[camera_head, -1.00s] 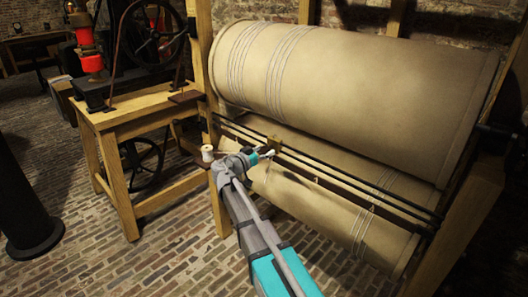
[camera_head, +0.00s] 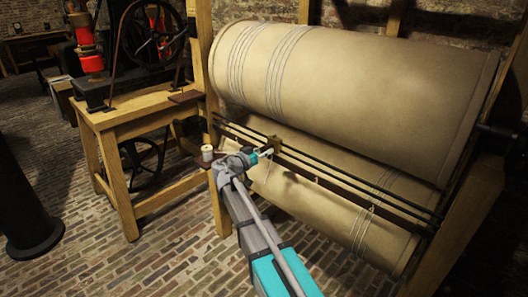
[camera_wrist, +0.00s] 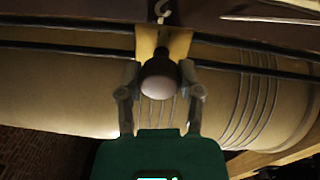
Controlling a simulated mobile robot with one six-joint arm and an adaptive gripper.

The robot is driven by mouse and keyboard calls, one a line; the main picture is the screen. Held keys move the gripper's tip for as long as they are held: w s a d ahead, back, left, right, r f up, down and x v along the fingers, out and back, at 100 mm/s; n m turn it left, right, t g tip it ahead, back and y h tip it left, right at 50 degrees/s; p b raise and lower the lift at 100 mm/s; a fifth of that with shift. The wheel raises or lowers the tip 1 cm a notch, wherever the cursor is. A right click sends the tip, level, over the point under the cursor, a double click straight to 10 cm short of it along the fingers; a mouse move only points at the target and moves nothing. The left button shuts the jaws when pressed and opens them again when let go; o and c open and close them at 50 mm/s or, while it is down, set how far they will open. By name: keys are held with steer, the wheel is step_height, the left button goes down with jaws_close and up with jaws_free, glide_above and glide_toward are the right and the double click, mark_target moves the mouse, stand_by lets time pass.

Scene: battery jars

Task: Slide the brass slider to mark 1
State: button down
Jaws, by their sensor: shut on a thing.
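The brass slider (camera_head: 275,142) sits on the dark rails in front of the big drum, left of the middle of the rails. In the wrist view its brass plate (camera_wrist: 181,42) spans the rails, with a rounded knob (camera_wrist: 160,79) on its front. My gripper (camera_wrist: 160,77) is shut on this knob, one finger on each side. In the head view my gripper (camera_head: 266,153) reaches the slider from the front. A small hook (camera_wrist: 161,10) shows above the plate. I cannot make out mark 1 clearly in either view.
A large cream drum (camera_head: 360,90) wound with several wire turns stands behind the rails (camera_head: 345,182), and a second one (camera_head: 330,208) lies below. A wooden bench (camera_head: 130,115) with a wheel machine and a white spool (camera_head: 207,152) stand to the left. The brick floor in front is clear.

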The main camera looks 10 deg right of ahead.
steer(key=w+a, duration=1.1)
steer(key=w, duration=0.5)
steer(key=shift+a, duration=0.35)
steer(key=shift+w, duration=0.1)
steer(key=shift+c, duration=1.4)
jaws_free()
steer(key=v, duration=1.2)
